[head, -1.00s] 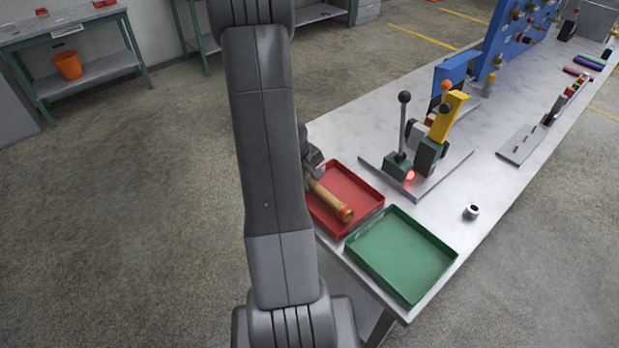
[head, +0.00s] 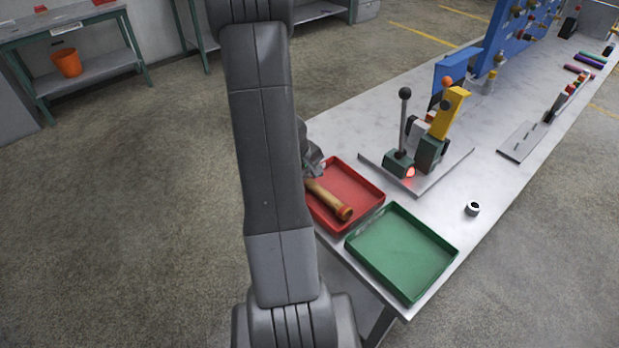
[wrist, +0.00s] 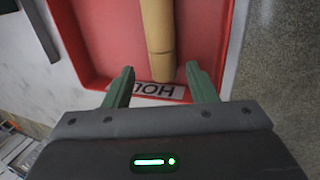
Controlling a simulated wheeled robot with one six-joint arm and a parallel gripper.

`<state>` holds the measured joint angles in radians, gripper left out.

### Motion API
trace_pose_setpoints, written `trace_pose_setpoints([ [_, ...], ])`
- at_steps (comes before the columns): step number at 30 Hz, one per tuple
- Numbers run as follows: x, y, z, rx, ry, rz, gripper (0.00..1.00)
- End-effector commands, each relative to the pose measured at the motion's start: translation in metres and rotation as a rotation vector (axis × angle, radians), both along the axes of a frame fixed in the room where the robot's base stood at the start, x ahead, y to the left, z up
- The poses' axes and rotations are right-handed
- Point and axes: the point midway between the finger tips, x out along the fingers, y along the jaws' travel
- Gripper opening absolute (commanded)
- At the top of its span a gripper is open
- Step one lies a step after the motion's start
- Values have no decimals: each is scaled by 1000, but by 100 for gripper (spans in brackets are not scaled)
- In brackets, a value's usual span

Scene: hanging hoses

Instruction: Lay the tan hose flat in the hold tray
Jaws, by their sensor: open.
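The tan hose (head: 328,198) lies in the red hold tray (head: 368,187). In the head view its near end has an orange-brown cap, and its other end is hidden behind my arm. In the wrist view the hose (wrist: 157,25) runs up from the tray's label, over the red floor. The tray's wall (wrist: 66,40) and a label reading "HOL" show there. My gripper (wrist: 160,82) is open, its green fingers spread apart on either side below the hose's end, with nothing between them. In the head view my gripper is mostly hidden behind my arm.
An empty green tray (head: 401,252) sits beside the red one at the table's front corner. A fixture with levers (head: 428,150) and a red light stands behind. A small white ring-like part (head: 472,209) lies to the right. Free table lies between them.

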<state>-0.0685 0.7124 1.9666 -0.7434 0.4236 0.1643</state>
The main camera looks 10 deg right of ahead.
Motion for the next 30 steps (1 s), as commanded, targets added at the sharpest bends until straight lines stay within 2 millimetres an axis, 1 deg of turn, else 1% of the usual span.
trace_pose_setpoints([
  [12, -10, 21, 72, 1, -6, 2, 52],
  [18, -16, 30, 104, 2, -4, 3, 52],
  [21, -17, 33, 115, 2, -5, 2, 52],
  [24, -19, 35, 122, 1, -1, 2, 52],
  [30, -21, 36, 127, 0, 0, 2, 52],
])
